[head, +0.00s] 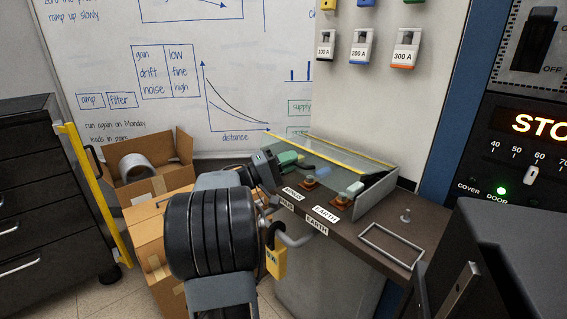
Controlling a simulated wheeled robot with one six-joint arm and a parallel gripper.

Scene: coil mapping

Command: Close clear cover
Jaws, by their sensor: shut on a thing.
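The clear cover (340,152) is a see-through panel with yellow edging over the back of the brown bench, with a grey end wall at its right. It looks tilted; its exact angle is hard to tell. Under and in front of it are terminals with a green grip (287,158), a blue grip (323,171) and a pale green grip (352,189). My gripper (279,164) is at the cover's left end, shut at its edge. The fingertips are small and partly hidden, so the exact contact is unclear.
An empty metal frame (391,244) and a small post (405,215) are at the bench's right. Cardboard boxes (160,209) and a black drawer cabinet (50,190) stand left. A control panel (520,150) is at right.

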